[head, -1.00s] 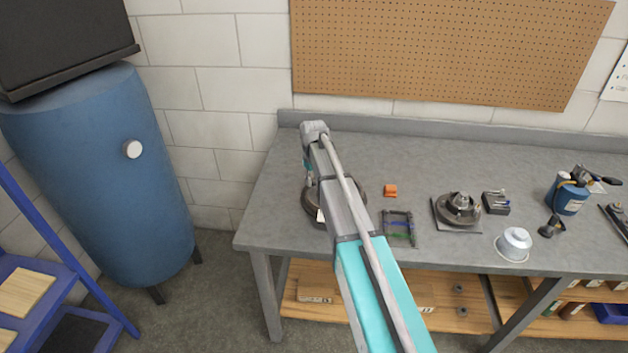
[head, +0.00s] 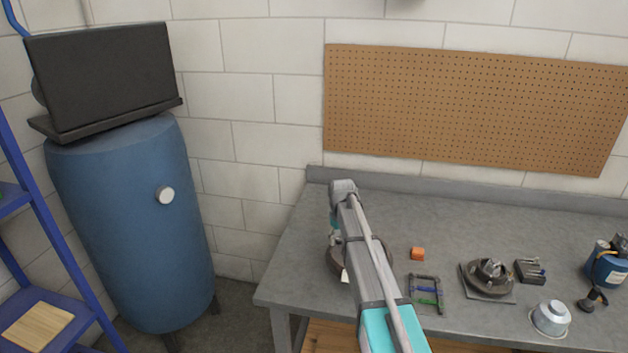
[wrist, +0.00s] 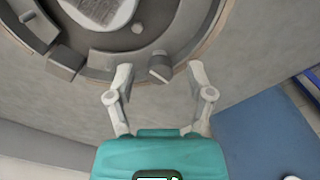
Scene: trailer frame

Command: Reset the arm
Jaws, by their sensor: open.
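My arm reaches out over the left end of the grey workbench (head: 290,270). A round brake-like part (wrist: 90,70) with a dark ring and a pale centre fills the top left of that view, just beyond the fingertips. The fingers look apart from it, though the height gap is hard to judge.
A blue tank (head: 130,230) stands left.

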